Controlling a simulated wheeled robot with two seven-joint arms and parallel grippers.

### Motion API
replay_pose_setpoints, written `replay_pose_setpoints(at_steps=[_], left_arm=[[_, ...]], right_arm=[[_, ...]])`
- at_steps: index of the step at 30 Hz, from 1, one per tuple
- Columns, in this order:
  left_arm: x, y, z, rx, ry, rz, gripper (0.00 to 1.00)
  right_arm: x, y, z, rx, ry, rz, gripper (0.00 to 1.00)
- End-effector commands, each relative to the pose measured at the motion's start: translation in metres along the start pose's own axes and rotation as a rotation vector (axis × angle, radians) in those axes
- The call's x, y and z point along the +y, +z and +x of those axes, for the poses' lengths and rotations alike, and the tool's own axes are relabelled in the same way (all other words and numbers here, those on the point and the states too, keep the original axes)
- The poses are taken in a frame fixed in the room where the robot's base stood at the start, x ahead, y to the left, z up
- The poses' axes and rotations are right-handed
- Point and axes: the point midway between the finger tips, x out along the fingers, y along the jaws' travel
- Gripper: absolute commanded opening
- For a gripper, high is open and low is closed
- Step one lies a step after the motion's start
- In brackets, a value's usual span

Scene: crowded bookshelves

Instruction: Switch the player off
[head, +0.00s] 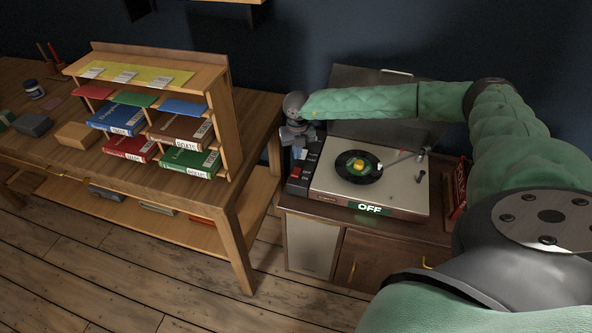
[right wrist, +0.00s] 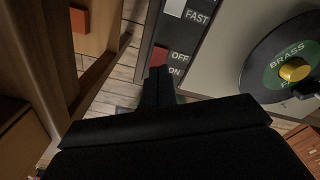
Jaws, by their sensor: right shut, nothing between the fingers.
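The record player (head: 325,183) stands on a wooden cabinet, with a dark record (head: 358,167) on its platter. A sign (head: 369,208) on its front reads OFF. A dark control strip (head: 298,180) runs along its left side. In the right wrist view, a red switch (right wrist: 158,57) sits on this strip beside the labels OFF and ON, with a white switch by FAST farther up. My right gripper (head: 297,150) is shut and empty, pointing down over the strip. In the right wrist view its fingertips (right wrist: 159,74) are close to the red switch and hide its lower part; I cannot tell whether they touch. My left gripper is out of view.
A wooden table (head: 228,192) with a small shelf of books (head: 130,118) stands to the left, across a narrow gap. The player's open lid (head: 352,126) rises behind it. The tonearm (head: 400,159) lies at the right, and a red upright item (head: 459,188) stands beyond.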

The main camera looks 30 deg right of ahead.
Motion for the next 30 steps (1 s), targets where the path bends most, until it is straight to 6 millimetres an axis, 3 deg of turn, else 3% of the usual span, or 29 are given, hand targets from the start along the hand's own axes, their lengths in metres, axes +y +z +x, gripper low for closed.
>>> replay_pose_setpoints(at_steps=[30], left_arm=[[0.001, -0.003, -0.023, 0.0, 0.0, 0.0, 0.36]], right_arm=[[0.0, 0.0, -0.062, 0.0, 0.0, 0.0, 0.0]])
